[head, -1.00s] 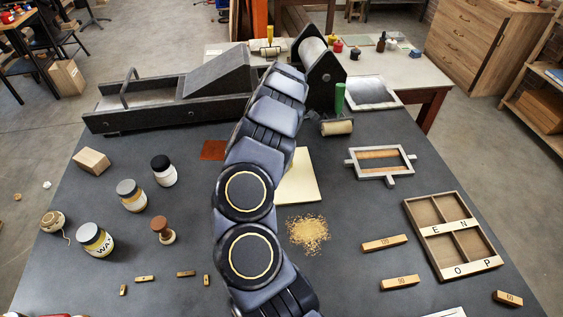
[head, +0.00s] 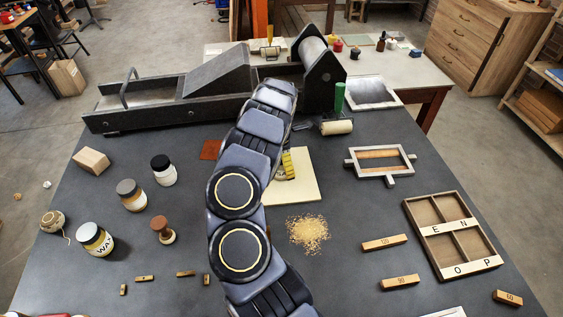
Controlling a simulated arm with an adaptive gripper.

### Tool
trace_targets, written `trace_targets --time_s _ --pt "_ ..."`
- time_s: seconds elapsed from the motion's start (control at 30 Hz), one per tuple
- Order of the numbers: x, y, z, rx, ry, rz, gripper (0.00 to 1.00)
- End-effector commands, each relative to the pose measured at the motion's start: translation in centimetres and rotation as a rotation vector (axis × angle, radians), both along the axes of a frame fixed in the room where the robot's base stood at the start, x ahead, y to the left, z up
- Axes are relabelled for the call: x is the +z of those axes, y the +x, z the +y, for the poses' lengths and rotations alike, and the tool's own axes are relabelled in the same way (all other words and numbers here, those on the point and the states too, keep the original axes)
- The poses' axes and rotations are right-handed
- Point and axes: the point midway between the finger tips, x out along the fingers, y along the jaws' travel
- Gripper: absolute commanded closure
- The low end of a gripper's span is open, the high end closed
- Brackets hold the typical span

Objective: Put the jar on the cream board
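The cream board (head: 306,187) lies flat mid-table, its left part hidden behind my arm. Three jars stand upright at the left of the table: one with a black lid and white label (head: 163,170), one with a grey lid and yellowish label (head: 131,196), and a larger one marked WAX (head: 96,240). I cannot tell which one the task means. My arm reaches up the middle of the picture and bends at the top; my gripper is hidden behind it. A small yellow-and-black striped thing (head: 289,165) shows beside the arm, over the board; I cannot tell what it is.
A large grey press (head: 170,112) spans the back. Right of the board are a roller (head: 336,127), a metal frame (head: 381,162) and a divided tray (head: 418,214). Granules (head: 308,234) lie in front of the board.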

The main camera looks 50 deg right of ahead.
Motion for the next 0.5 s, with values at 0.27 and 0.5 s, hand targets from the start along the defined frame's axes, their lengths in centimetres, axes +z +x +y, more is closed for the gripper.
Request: trace_targets --time_s 0.27,0.5 --pt "1.3 0.1 0.0 -0.001 0.001 -0.004 0.03" --pt "5.9 0.1 -0.1 0.001 -0.002 -0.006 0.03"
